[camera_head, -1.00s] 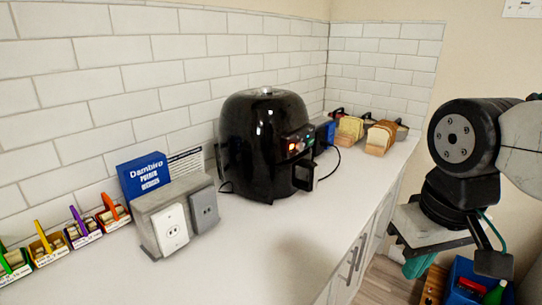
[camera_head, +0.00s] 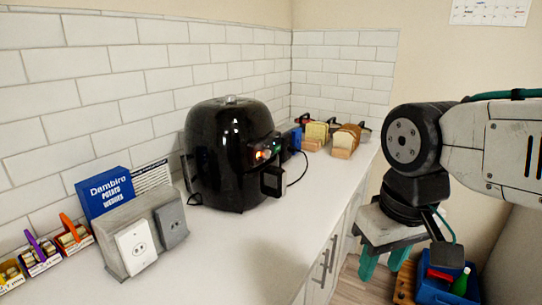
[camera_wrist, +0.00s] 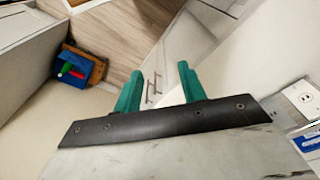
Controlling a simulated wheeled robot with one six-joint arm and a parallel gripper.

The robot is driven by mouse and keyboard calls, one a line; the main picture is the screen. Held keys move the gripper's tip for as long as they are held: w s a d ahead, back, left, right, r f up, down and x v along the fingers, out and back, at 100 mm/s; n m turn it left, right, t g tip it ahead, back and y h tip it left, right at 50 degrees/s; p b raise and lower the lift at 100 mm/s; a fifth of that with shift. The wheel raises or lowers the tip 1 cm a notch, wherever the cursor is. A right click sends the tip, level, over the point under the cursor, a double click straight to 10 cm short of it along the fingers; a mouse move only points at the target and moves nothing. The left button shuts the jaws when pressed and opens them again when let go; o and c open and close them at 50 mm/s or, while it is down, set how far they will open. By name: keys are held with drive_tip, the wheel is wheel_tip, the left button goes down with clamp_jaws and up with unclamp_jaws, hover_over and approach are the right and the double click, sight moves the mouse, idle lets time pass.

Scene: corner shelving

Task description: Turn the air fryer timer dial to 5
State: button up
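The black air fryer (camera_head: 222,150) stands on the white counter against the tiled wall in the head view. Its front panel (camera_head: 266,153) faces right, with a small orange-red light and a green light; the dial and its setting are too small to make out. Its handle (camera_head: 272,181) sticks out below the panel. My gripper (camera_head: 383,264) hangs in front of the counter edge, to the right of and apart from the fryer. In the wrist view my gripper's two green fingers (camera_wrist: 158,85) are spread apart with nothing between them. The fryer is not in the wrist view.
A grey block with outlets (camera_head: 133,248) and a blue Dambiro box (camera_head: 104,196) stand left of the fryer. Bread racks (camera_head: 343,144) stand at the far corner. A blue crate (camera_head: 436,291) is on the floor at right. The counter front (camera_head: 245,262) is clear.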

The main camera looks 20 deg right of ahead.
drive_tip(key=shift+w+d+f+m+g, duration=0.25)
drive_tip(key=shift+w+f+g, duration=0.15)
drive_tip(key=shift+f, duration=0.1)
drive_tip(key=shift+w+d+f+m+g, duration=0.1)
drive_tip(key=shift+w+f+m+g, duration=0.2)
drive_tip(key=shift+f, duration=0.2)
drive_tip(key=w+a+f+m+g+y, duration=0.1)
drive_tip(key=w+a+f+m+y, duration=0.1)
drive_tip(key=w+y, duration=0.1)
drive_tip(key=m+t+y, duration=0.7)
drive_tip(key=m+y, duration=0.3)
drive_tip(key=m, duration=0.1)
approach(269, 154)
drive_tip(key=s+a+f, duration=0.6)
drive_tip(key=s+f, duration=0.2)
drive_tip(key=s, duration=0.3)
drive_tip(key=w+d+r+m+t, duration=0.4)
drive_tip(key=w+r+m+t, duration=0.1)
drive_tip(key=w+t, duration=0.25)
drive_tip(key=shift+n+g, duration=0.25)
drive_tip(key=shift+n, duration=0.1)
drive_tip(key=x, duration=0.7)
drive_tip(key=shift+w+a+f, duration=0.1)
drive_tip(key=shift+w+f, duration=0.2)
drive_tip(key=shift+w, duration=0.15)
drive_tip(key=c, duration=1)
